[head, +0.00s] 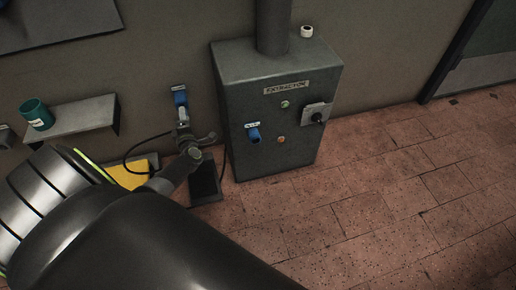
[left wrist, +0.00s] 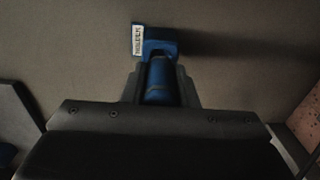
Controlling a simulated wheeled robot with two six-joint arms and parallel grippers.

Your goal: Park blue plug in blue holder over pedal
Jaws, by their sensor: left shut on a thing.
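The blue holder (head: 180,97) is on the wall left of the extractor cabinet. In the left wrist view the holder (left wrist: 162,42) carries a white label. My left gripper (head: 184,128) is just below the holder, shut on the blue plug (left wrist: 160,82), which shows between its fingers. The plug's far end meets or overlaps the holder in the left wrist view; I cannot tell whether it is seated. The plug is mostly hidden in the head view. The dark pedal (head: 205,183) is on the floor below, partly hidden by my arm. My right gripper is out of view.
The grey extractor cabinet (head: 315,85) stands right of the holder, with a blue socket (head: 254,134) on its front. A black cable (head: 134,149) loops left of my gripper. A shelf (head: 85,117) and teal cup (head: 38,116) are at left. Right floor is clear.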

